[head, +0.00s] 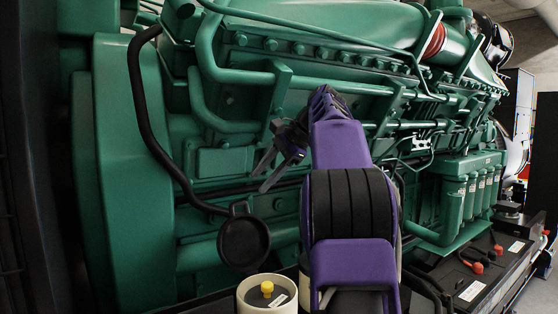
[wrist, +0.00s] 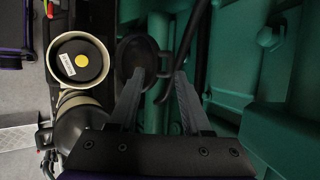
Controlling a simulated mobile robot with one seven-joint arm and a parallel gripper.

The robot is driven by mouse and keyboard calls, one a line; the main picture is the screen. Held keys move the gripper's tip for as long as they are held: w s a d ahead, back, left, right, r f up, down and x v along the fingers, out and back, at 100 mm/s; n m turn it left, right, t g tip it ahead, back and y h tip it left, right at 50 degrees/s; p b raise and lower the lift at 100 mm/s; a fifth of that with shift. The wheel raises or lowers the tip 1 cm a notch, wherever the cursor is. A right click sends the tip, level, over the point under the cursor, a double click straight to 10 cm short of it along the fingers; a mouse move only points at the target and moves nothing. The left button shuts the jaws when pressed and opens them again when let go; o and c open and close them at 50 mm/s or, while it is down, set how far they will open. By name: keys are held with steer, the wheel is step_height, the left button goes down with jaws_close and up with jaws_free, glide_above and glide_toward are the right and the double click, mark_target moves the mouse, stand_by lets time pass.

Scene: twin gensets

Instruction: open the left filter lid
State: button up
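The left filter is a cream canister (head: 267,299) with its top uncovered. A dark insert with a yellow knob (head: 267,287) and a white label shows inside; the canister (wrist: 54,67) also shows in the wrist view. Its round black lid (head: 244,243) stands open, upright behind the canister, with a small handle tab (head: 239,209) at the top. The lid (wrist: 134,52) is beside the canister in the wrist view. My gripper (head: 264,176) is open and empty, above and right of the lid tab. In the wrist view its fingertips (wrist: 160,74) are spread near the tab, apparently without gripping it.
A second cream canister with a black lid (wrist: 82,122) stands close by, its lid shut. The green engine (head: 225,165) with pipes fills the space behind. A black hose (head: 139,100) curves down on the left. Batteries (head: 470,285) line the right.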

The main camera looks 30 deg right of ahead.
steer(key=v, duration=0.6)
steer(key=shift+s+d+r, duration=0.1)
steer(key=shift+d, duration=0.05)
stand_by(0.4)
